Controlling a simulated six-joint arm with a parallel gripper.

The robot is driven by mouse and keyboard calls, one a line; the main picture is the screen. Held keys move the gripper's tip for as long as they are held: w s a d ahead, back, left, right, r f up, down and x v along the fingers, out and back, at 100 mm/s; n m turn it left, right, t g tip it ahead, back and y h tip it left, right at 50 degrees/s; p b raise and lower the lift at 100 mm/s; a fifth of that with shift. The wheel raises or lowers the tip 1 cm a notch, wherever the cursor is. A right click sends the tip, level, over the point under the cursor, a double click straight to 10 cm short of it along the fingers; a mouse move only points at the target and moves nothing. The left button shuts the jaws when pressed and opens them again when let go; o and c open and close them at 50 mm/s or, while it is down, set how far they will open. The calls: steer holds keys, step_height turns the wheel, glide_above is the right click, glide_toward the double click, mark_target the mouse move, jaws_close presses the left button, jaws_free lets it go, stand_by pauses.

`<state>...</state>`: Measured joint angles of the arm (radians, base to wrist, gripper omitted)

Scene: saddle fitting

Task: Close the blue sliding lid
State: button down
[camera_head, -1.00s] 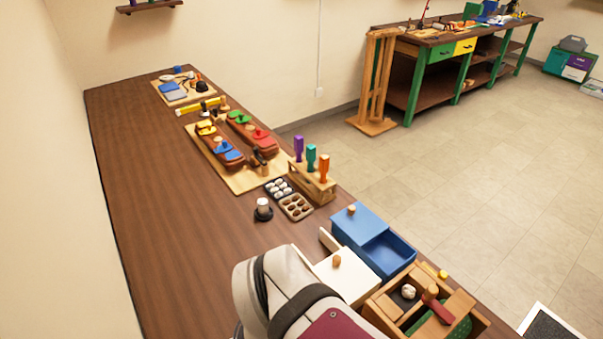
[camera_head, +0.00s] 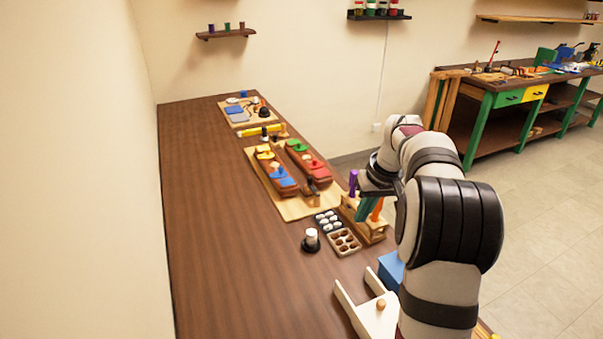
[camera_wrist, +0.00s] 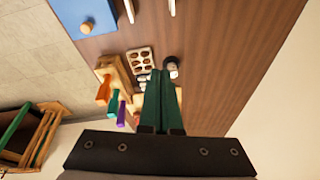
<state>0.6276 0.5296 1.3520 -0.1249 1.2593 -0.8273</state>
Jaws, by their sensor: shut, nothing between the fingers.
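The blue sliding lid (camera_wrist: 80,18) with its round wooden knob (camera_wrist: 87,27) shows at the top left of the wrist view, cut off by the frame edge. In the head view only a corner of the blue box (camera_head: 390,270) shows; my arm hides the rest, so I cannot see how far the lid is open. My gripper (camera_wrist: 163,76) has green fingers pressed together and empty. In the head view my gripper (camera_head: 364,214) points down by the wooden tool rack, beyond the blue box and apart from the lid.
The rack (camera_head: 370,229) holds upright coloured handles close to my fingers. The table's left side is clear.

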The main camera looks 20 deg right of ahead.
steer(key=d+f+n+h, duration=0.1)
steer(key=d+f, duration=0.2)
steer(key=d, duration=0.4)
steer(key=d+f, duration=0.3)
steer(key=d, duration=0.4)
steer(key=shift+t, duration=0.4)
steer(key=f, duration=0.9)
steer(key=shift+w+d+f, duration=0.1)
steer(key=shift+w+f, duration=0.15)
steer(key=shift+w, duration=0.1)
steer(key=shift+s, duration=0.4)
steer(key=s, duration=1.1)
